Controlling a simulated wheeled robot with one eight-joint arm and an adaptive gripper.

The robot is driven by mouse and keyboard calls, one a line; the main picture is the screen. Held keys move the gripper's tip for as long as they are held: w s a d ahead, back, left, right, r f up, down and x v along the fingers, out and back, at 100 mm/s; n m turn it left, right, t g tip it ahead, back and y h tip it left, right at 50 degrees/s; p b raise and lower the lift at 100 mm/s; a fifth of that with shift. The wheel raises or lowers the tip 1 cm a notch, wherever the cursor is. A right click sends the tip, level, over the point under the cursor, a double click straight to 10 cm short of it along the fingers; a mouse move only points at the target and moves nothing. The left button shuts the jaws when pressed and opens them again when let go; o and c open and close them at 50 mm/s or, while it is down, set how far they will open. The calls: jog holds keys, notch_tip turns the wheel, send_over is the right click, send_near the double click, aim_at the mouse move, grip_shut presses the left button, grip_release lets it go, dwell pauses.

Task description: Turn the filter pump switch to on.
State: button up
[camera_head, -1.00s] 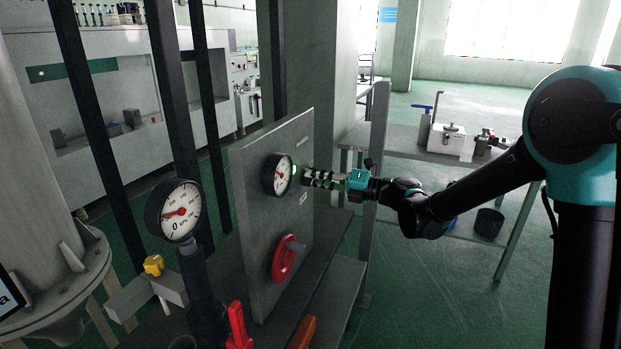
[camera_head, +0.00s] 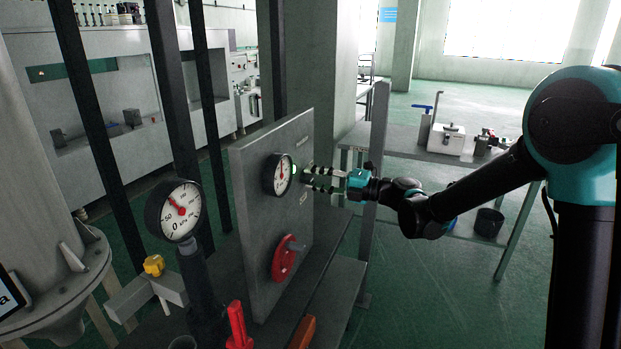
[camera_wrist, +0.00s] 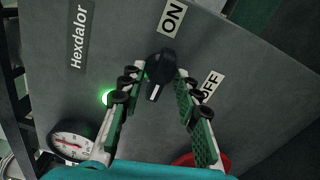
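The filter pump switch is a black knob (camera_wrist: 162,68) with a white stripe at its lower end in the wrist view. Its upper end lies toward the ON label (camera_wrist: 172,17); the OFF label (camera_wrist: 210,86) is to the right. My gripper (camera_wrist: 157,74) is open, with one finger on each side of the knob and visible gaps beside it. In the head view my gripper (camera_head: 308,178) is at the grey panel (camera_head: 255,210), and its fingers hide the knob. A green lamp (camera_wrist: 107,97) beside the left finger is lit.
A small gauge (camera_head: 278,174) and a red handwheel (camera_head: 287,258) are on the panel, left of and below my gripper. A larger gauge (camera_head: 178,211) stands in front at left. A grey post (camera_head: 374,190) rises just behind my gripper. Open floor lies to the right.

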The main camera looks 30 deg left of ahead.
jog(key=d, duration=0.7)
jog(key=shift+w, duration=0.4)
dwell(0.6)
jog(key=s+d+f+n+t+h, duration=0.1)
jog(key=d+f+n+t+h, duration=0.2)
jog(key=d+n, duration=0.4)
jog(key=d+f+n+h, duration=0.35)
jog(key=d+f, duration=0.25)
jog(key=d, duration=0.3)
jog(key=s+d+f+n+t+h, duration=0.1)
jog(key=d+f+n+t+h, duration=0.1)
jog(key=d+f+n, duration=0.35)
jog(key=s+d+f+n+h, duration=0.2)
jog(key=d+n, duration=0.3)
jog(key=d, duration=0.4)
jog(key=s+d+f+n+h, duration=0.3)
jog(key=d+n, duration=0.3)
jog(key=d, duration=0.4)
jog(key=s+d+f+n+t+h, duration=0.1)
jog(key=s+d+f+n+h, duration=0.2)
jog(key=d, duration=0.6)
jog(key=s+n+h, duration=0.1)
jog(key=n, duration=0.1)
jog(key=shift+d+f+n, duration=0.15)
jog(key=shift+f+n, duration=0.05)
jog(key=shift+n, duration=0.2)
jog(key=shift+h, duration=0.25)
